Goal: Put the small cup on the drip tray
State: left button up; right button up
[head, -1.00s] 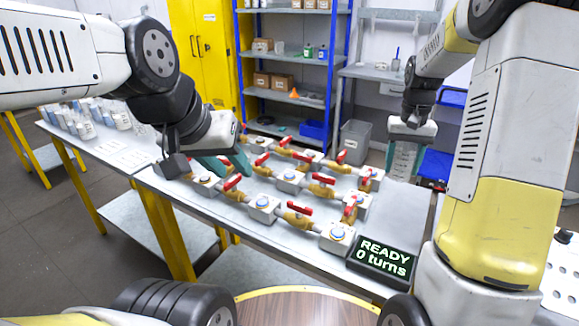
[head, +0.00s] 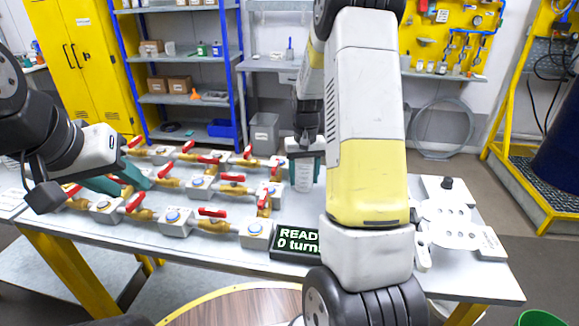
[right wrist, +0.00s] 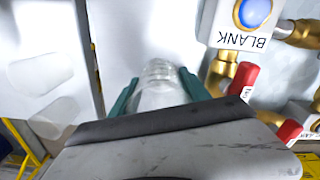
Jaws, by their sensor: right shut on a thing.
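The small cup (head: 304,176) is pale and see-through with marks on its side. My right gripper (head: 304,168) is shut on it, over the table's back part, behind the dark counter display. In the right wrist view, the cup (right wrist: 159,84) sits between the two teal fingers. I cannot tell how far its base is above the table. My left gripper (head: 124,183) is open and empty over the left valves. I cannot surely pick out the drip tray; a white plate with holes (head: 447,214) lies on the table at right, partly hidden by my right arm.
Rows of brass valves with red handles (head: 210,212) fill the table's left and middle. The counter display (head: 297,241) stands at the front, partly covered by my arm. Shelves (head: 180,98) and a grey bin (head: 264,132) stand behind.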

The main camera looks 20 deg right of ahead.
jog(key=o, duration=1.3)
jog(key=shift+f, duration=0.1)
